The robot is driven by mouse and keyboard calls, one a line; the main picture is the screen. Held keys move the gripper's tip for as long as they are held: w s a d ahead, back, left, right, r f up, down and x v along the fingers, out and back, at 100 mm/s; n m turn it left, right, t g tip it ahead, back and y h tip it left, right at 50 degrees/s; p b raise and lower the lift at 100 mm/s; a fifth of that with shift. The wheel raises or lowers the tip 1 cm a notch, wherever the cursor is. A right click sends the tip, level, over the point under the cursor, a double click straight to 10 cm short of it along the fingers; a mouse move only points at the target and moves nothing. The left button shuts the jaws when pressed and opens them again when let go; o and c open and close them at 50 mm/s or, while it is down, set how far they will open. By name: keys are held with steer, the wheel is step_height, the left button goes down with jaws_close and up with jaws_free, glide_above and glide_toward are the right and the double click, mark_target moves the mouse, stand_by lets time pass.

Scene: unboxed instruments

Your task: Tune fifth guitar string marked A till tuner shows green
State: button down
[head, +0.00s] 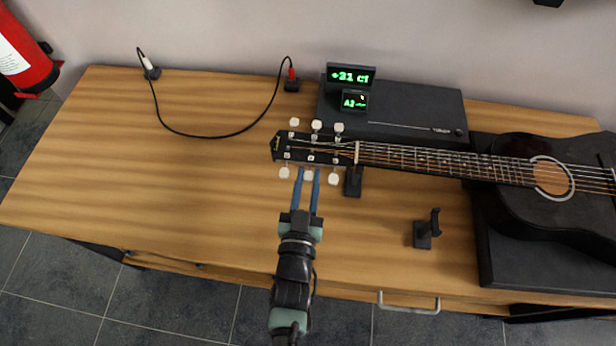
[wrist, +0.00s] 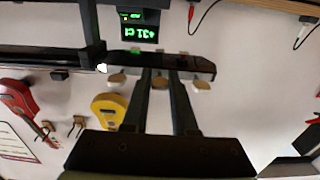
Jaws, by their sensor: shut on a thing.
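The black guitar (head: 500,225) lies on the table with its headstock (head: 280,148) to the left. White tuning pegs line both sides of the headstock. My gripper (head: 308,175) reaches from the front, its two blue fingers shut on the middle near-side peg (head: 308,175). In the wrist view, which is upside down, the fingers (wrist: 160,74) stand on either side of this peg (wrist: 160,83). The tuner display (head: 351,76) shows green text that looks like "+31 ct", also in the wrist view (wrist: 139,32). A smaller screen (head: 354,101) shows "A2" in green. String labels are unreadable.
The neck rests near a small black support (head: 353,182). A black stand (head: 424,233) is to its right. A black case (head: 400,100) lies behind the neck. A cable (head: 215,136) with two plugs runs along the back. The left table area is clear.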

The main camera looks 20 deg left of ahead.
steer(key=shift+m, duration=0.4)
steer(key=m+b, duration=0.3)
steer(key=m, duration=0.1)
steer(key=shift+f+m, duration=0.1)
steer(key=shift+m, duration=0.2)
steer(key=m+b, duration=0.2)
steer(key=m, duration=0.2)
steer(key=shift+a+r+m+b, duration=0.15)
steer(key=shift+m+b, duration=0.4)
steer(key=shift+m, duration=0.85)
steer(key=c, duration=0.7)
jaws_free()
steer(key=shift+s, duration=0.1)
